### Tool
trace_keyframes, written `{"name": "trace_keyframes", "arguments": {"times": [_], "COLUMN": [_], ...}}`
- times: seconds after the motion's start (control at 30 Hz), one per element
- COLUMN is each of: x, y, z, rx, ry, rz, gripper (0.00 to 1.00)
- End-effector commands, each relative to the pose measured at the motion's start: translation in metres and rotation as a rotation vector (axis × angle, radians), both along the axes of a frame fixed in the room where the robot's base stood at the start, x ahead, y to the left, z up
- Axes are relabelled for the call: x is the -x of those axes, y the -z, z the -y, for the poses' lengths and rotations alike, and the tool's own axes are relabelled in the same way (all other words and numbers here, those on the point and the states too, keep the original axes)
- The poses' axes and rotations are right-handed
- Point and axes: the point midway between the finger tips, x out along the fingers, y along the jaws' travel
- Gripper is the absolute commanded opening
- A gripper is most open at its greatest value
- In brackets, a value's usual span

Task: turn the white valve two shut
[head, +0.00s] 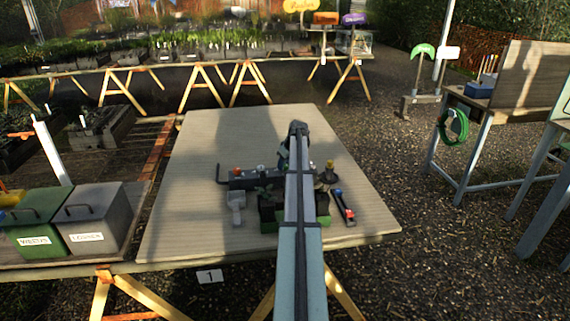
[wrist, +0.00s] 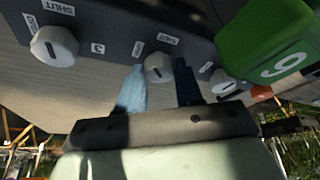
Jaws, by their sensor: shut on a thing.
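In the wrist view a dark valve block (wrist: 110,25) carries three white round knobs with OPEN and SHUT labels. The middle knob, white valve two (wrist: 158,67), sits between my gripper's fingers (wrist: 160,88), one pale blue and one dark. My gripper is shut on it. Its dark pointer line shows, but I cannot tell exactly which label it meets. The left knob (wrist: 54,45) has a 3 beside it; the right knob (wrist: 222,81) is partly hidden. In the head view the valve block (head: 240,183) lies on the table, and my arm hides the gripper and part of the block.
A green block with a number (wrist: 265,50) stands close to the right knob. On the table (head: 195,150), dark green pots (head: 267,214), a grey tag-like piece (head: 236,200) and a red-and-blue tool (head: 344,207) lie near the valve block. The table's far and left parts are clear.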

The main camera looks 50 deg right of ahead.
Motion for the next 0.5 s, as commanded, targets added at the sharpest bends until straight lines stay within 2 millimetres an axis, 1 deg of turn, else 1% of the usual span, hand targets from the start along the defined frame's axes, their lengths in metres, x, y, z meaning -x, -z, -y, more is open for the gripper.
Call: {"name": "trace_keyframes", "arguments": {"times": [0.5], "x": [-0.0018], "y": [-0.0003], "z": [-0.0044], "rx": [0.001], "ry": [0.476], "rz": [0.0], "gripper": [0.05]}}
